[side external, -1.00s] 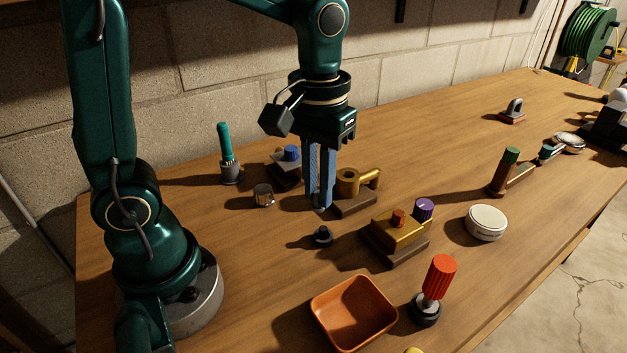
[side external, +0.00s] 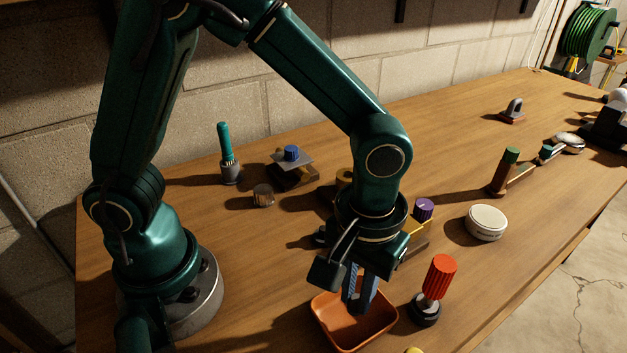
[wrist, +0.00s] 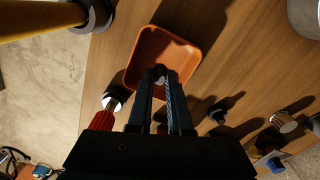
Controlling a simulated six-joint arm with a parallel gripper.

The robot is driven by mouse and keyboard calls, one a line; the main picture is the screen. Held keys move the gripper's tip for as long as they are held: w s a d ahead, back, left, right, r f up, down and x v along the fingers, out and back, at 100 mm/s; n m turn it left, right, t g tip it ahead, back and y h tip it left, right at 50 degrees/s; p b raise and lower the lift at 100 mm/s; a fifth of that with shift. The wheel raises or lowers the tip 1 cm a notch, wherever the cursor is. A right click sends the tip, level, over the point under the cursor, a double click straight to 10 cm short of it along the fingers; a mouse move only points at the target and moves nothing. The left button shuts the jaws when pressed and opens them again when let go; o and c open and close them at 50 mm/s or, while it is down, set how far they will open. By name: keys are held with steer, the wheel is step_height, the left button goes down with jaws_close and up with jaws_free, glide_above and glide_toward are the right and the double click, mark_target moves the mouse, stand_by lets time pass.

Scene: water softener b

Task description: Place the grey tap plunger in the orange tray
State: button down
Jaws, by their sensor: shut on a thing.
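The orange tray (side external: 328,314) lies on the wooden bench at the front. It also shows in the wrist view (wrist: 150,48), open side up. My gripper (side external: 359,303) points down over the tray, with its blue-grey fingers across its back and right part in the side view. In the wrist view my gripper (wrist: 161,78) is shut on the small grey tap plunger (wrist: 160,74), which sits between the fingertips. The plunger cannot be made out in the side view. Whether it touches the tray floor, I cannot tell.
A red-handled part (side external: 438,280) stands close to the tray's right. A brass block with a purple knob (side external: 424,208) stands behind, partly covered by my arm. A metal knob (side external: 263,195), a teal-handled part (side external: 225,150) and a white round tin (side external: 486,222) stand farther off.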

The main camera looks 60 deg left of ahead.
mark_target(355, 296)
steer(key=shift+f, duration=1.1)
steer(key=c, duration=0.8)
jaws_free()
steer(key=shift+f, duration=0.15)
steer(key=shift+c, duration=0.2)
step_height(355, 296, up, 12)
steer(key=s+a+r+m+t, duration=0.1)
steer(key=s+a+m+t, duration=0.1)
steer(key=a, duration=0.4)
steer(key=s+a+r+m+t, duration=0.1)
steer(key=s+a+t, duration=0.2)
steer(key=a, duration=0.4)
steer(key=shift+m+t, duration=0.3)
steer(key=shift+m, duration=0.1)
